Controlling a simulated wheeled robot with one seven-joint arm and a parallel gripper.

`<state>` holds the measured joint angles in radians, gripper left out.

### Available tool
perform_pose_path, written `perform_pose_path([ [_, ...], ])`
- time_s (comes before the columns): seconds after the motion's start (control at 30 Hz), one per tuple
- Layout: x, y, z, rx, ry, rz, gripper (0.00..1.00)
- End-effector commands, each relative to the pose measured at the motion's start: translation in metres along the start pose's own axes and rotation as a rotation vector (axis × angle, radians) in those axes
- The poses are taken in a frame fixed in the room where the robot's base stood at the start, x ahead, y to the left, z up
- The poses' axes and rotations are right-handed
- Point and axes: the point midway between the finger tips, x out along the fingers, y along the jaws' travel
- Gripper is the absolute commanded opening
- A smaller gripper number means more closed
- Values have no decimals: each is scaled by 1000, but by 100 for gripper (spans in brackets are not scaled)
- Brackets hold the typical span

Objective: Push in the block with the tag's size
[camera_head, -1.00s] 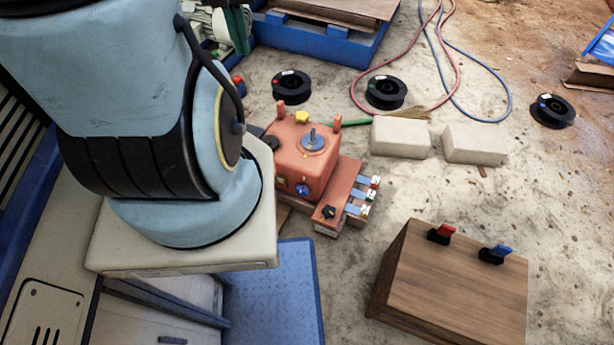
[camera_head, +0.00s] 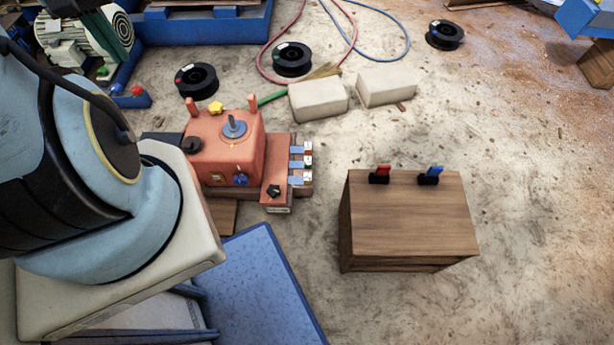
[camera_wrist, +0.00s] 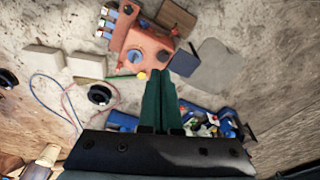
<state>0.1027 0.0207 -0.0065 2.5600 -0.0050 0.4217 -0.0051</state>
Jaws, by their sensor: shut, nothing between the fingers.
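The orange-red jaw crusher (camera_head: 225,150) stands on the floor, with a grey round knob (camera_head: 235,126) on top. Several blue blocks (camera_head: 297,165) with white ends stick out from its right side. Markings on the white ends (camera_head: 308,160) are too small to read. The crusher (camera_wrist: 146,48) and its blocks (camera_wrist: 105,23) also show at the top of the wrist view. My gripper (camera_wrist: 160,78) has dark green fingers, shut and empty, pointing toward the crusher and apart from the blocks. I cannot make out the fingertips in the head view.
A wooden box (camera_head: 410,220) with a red and a blue switch stands right of the crusher. Two pale bricks (camera_head: 318,99), black spools (camera_head: 292,59) and hoses lie behind. A blue plate (camera_head: 255,285) lies in front. Bare floor separates crusher and box.

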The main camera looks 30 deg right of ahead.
Motion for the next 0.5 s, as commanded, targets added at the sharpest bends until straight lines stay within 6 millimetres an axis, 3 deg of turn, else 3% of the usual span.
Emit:
perform_pose_path([
  [0.33, 0, 0, 0, 0, 0, 0, 0],
  [0.5, 14, 3, -2, 30, -4, 0, 18],
])
